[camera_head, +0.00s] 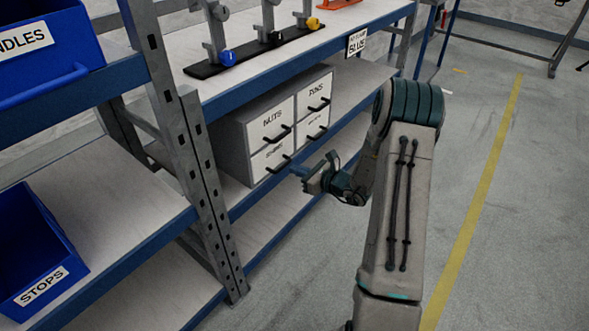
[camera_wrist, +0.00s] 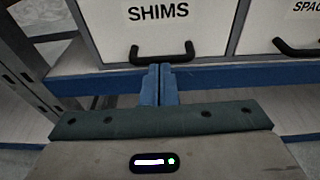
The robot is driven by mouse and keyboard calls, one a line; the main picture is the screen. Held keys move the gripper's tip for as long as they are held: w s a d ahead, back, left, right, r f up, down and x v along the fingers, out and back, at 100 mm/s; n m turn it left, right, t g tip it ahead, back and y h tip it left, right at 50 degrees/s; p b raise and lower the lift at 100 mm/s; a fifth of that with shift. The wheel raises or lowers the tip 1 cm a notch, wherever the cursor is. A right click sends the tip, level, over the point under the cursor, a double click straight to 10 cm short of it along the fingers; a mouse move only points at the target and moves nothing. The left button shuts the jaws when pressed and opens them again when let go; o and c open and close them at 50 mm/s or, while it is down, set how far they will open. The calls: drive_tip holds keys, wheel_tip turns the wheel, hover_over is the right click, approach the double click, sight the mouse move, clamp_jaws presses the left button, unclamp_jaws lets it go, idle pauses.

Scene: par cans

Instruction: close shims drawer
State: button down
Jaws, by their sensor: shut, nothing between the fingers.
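The shims drawer (camera_wrist: 185,28) has a white front labelled SHIMS and a black bar handle (camera_wrist: 161,53). In the head view it is the lower left drawer (camera_head: 268,157) of the grey cabinet (camera_head: 232,150). Its front looks about flush with its neighbours; a small gap cannot be ruled out. My gripper (camera_head: 297,172) is in front of the cabinet, near the lower drawers. In the wrist view my gripper (camera_wrist: 158,70) has its blue fingers together and empty, with the tips just below the handle in the picture. I cannot tell whether they touch anything.
The spacers drawer (camera_wrist: 285,30) is to the right; the nuts (camera_head: 270,116) and pins (camera_head: 315,90) drawers are above. The cabinet stands on a blue-edged shelf, under an upper shelf (camera_head: 290,60). A grey rack upright (camera_head: 200,160) is at its left. The floor (camera_head: 510,200) at right is clear.

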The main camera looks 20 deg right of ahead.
drive_tip(key=p+v, duration=0.2)
drive_tip(key=v, duration=0.9)
drive_tip(key=shift+s+d, duration=0.2)
drive_tip(key=s+a+r+n+g+p, duration=0.5)
drive_tip(key=s+a+r+n+p, duration=0.25)
drive_tip(key=r, duration=0.45)
drive_tip(key=s+a+r+n+g+p, duration=0.6)
drive_tip(key=a+r+n, duration=0.2)
drive_tip(key=r, duration=0.5)
drive_tip(key=s+d+r+n+h+p, duration=0.1)
drive_tip(key=s+r+n+h+p, duration=0.3)
drive_tip(key=r, duration=0.5)
drive_tip(key=s+d+r+n+t+h+p, duration=0.1)
drive_tip(key=s+d+r+n+h+p, duration=0.1)
drive_tip(key=s+r+n+h+p, duration=0.3)
wheel_tip(320, 180, up, 5)
drive_tip(key=s+n+p, duration=0.1)
drive_tip(key=n+p, duration=0.2)
drive_tip(key=shift+s+d+n+t+h, duration=0.2)
drive_tip(key=shift+s+n+t+h, duration=0.1)
drive_tip(key=shift+s+n, duration=0.05)
drive_tip(key=shift+a, duration=0.15)
